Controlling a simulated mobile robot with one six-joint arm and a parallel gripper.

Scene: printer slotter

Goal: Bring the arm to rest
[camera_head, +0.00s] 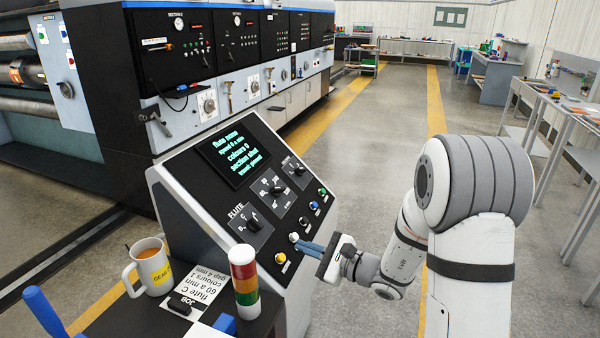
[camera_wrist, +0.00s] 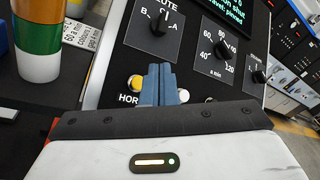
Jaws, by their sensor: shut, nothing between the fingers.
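My gripper (camera_head: 305,247) has its blue fingers together with nothing between them. It points left at the sloped control panel (camera_head: 222,225), close to the white button (camera_head: 294,237) and the yellow button (camera_head: 281,258). I cannot tell whether the fingertips touch the panel. In the wrist view the shut fingers (camera_wrist: 158,84) rise between the yellow button (camera_wrist: 135,82) and the partly hidden white button (camera_wrist: 183,95). The arm is bent and reaches in from the right. The flute knob (camera_wrist: 158,22) is beyond the fingertips.
A red, white, orange and green stack light (camera_head: 244,278), a mug (camera_head: 150,266) and a job card (camera_head: 200,288) are on the ledge left of the gripper. The large printer (camera_head: 185,75) stands behind the console. Open floor (camera_head: 370,130) lies beyond; benches line the right.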

